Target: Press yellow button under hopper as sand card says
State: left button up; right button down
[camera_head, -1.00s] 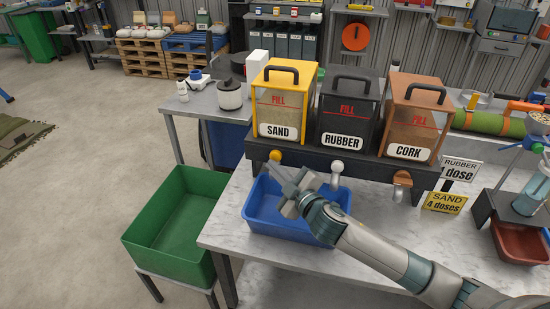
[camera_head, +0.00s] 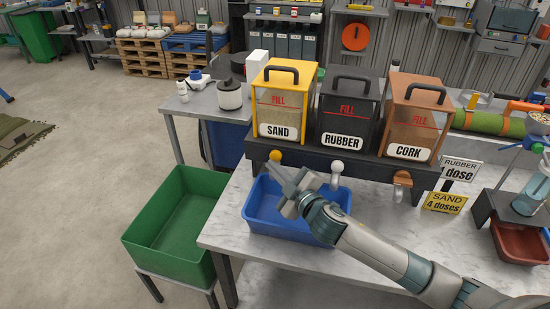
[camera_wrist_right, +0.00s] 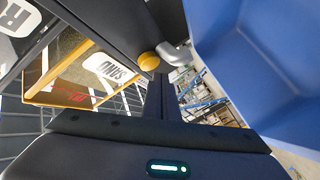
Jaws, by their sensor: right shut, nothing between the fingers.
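The sand hopper (camera_head: 283,103) is a yellow-framed box with a SAND label. Its round yellow button (camera_head: 275,156) sits below it on the dark stand; it also shows in the right wrist view (camera_wrist_right: 149,60). My right gripper (camera_head: 272,169) is shut and empty, its tip just below the yellow button; I cannot tell whether they touch. The yellow sand card (camera_head: 446,203) reads "SAND 4 doses". A blue tray (camera_head: 262,222) lies under the gripper; the wrist view shows its wall (camera_wrist_right: 255,60). My left gripper is out of view.
The rubber hopper (camera_head: 348,115) and its white button (camera_head: 337,167) are right of the sand hopper, then the cork hopper (camera_head: 411,120). A white card (camera_head: 460,169) reads "RUBBER 1 dose". A green bin (camera_head: 165,262) stands left of the table. Bare tabletop (camera_head: 385,203) lies right of the tray.

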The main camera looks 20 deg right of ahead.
jog(key=shift+w+d, duration=0.1)
jog(key=shift+w, duration=0.05)
dwell(0.5)
jog(key=shift+w+d, duration=0.15)
jog(key=shift+w, duration=0.05)
jog(key=shift+w+d, duration=0.35)
jog(key=shift+w, duration=0.15)
dwell(1.7)
jog(key=shift+s+a+p, duration=0.45)
jog(key=shift+s+a, duration=0.1)
jog(key=shift+s, duration=0.3)
jog(key=shift+s+a, duration=0.1)
jog(key=s+a, duration=0.1)
jog(key=s+p, duration=0.1)
jog(key=s+a, duration=0.1)
jog(key=s, duration=0.1)
jog(key=shift+a, duration=0.35)
